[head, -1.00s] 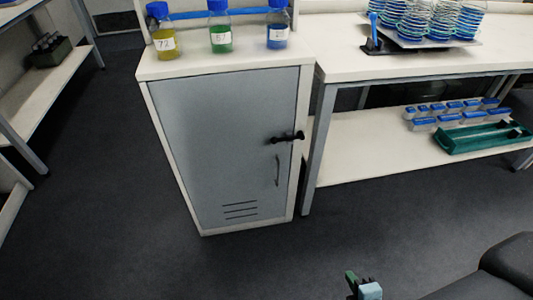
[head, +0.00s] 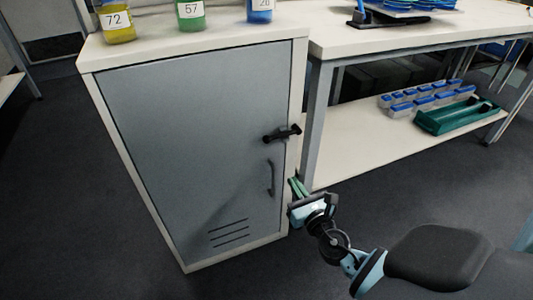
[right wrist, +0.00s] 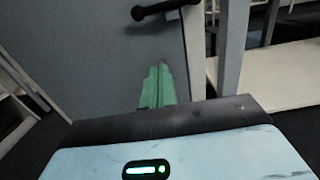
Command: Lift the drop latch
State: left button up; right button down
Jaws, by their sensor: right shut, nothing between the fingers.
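The drop latch (head: 281,134) is a black bar lying across the right edge of the grey cabinet door (head: 190,140), roughly level, with a round knob at its left end. It also shows at the top of the right wrist view (right wrist: 160,9). A dark curved door handle (head: 271,178) is below it. My right gripper (head: 297,187) is in front of the cabinet's right edge, below the latch and to the right of the handle, apart from the latch. Its green fingers (right wrist: 157,88) are together and empty. My left gripper is not in view.
Bottles with yellow (head: 116,23), green (head: 191,14) and blue (head: 260,10) contents stand on the cabinet top. A bench (head: 400,38) adjoins at right; its lower shelf (head: 345,160) holds blue-lidded boxes (head: 425,97) and a green tray (head: 455,116). The floor left of the cabinet is clear.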

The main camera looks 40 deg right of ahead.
aim_at(281, 134)
jog(key=shift+r, duration=0.1)
jog(key=w+d+r+p, duration=0.1)
jog(key=w+r, duration=0.1)
jog(key=w, duration=0.3)
jog(key=w+d+r+p, duration=0.1)
jog(key=w+r, duration=0.1)
jog(key=w, duration=0.3)
jog(key=shift+w+d+r, duration=0.2)
jog(key=shift+w+d, duration=0.05)
jog(key=shift+d, duration=0.05)
